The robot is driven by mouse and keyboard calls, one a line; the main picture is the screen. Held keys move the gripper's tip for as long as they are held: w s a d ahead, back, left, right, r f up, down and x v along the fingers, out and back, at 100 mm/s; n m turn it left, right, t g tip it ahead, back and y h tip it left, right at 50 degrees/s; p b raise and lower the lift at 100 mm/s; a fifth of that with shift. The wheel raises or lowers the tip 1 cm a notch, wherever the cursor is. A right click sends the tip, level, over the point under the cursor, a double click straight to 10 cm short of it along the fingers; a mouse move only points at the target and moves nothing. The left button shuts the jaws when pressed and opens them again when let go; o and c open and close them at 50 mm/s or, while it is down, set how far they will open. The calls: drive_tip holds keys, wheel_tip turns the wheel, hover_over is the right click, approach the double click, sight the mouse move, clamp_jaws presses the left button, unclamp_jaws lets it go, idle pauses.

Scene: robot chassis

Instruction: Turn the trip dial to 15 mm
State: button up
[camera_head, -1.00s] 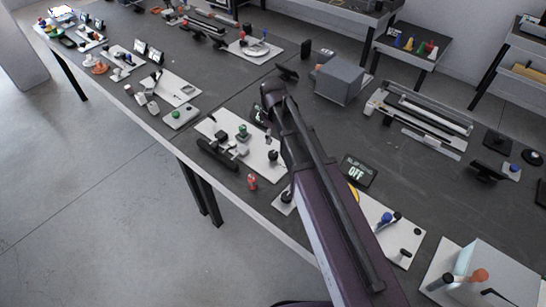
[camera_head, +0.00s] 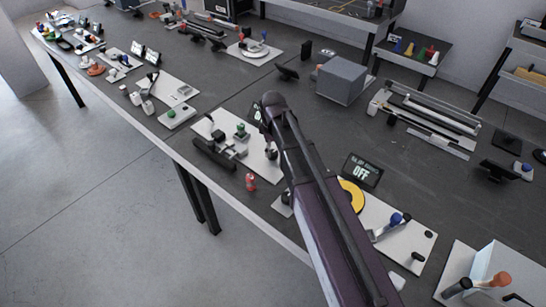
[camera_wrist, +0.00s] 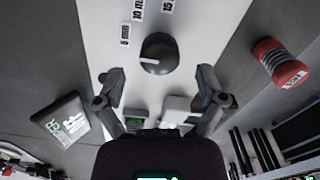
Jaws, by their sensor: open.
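The trip dial (camera_wrist: 160,53) is a round black knob with a white pointer mark, on a white panel (camera_wrist: 205,30). Its mark points left, a little below the 5 mm label (camera_wrist: 124,37). The 10 mm label (camera_wrist: 138,10) and the 15 label (camera_wrist: 168,7), cut by the top edge, lie further round. My gripper (camera_wrist: 160,82) is open and empty, its fingers apart on either side just below the dial in the wrist view. No contact with the dial shows. In the head view the dial (camera_head: 271,154) shows beside my arm, which hides my gripper.
A red can-like object (camera_wrist: 282,62) stands right of the panel in the wrist view. A dark display (camera_wrist: 62,128) is at left. Small blocks (camera_wrist: 178,108) lie between my fingers. In the head view a yellow disc (camera_head: 351,195) and an OFF display (camera_head: 362,171) are near my arm.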

drive_tip(key=shift+f+b, duration=1)
drive_tip(key=shift+f, duration=0.35)
drive_tip(key=c, duration=1.1)
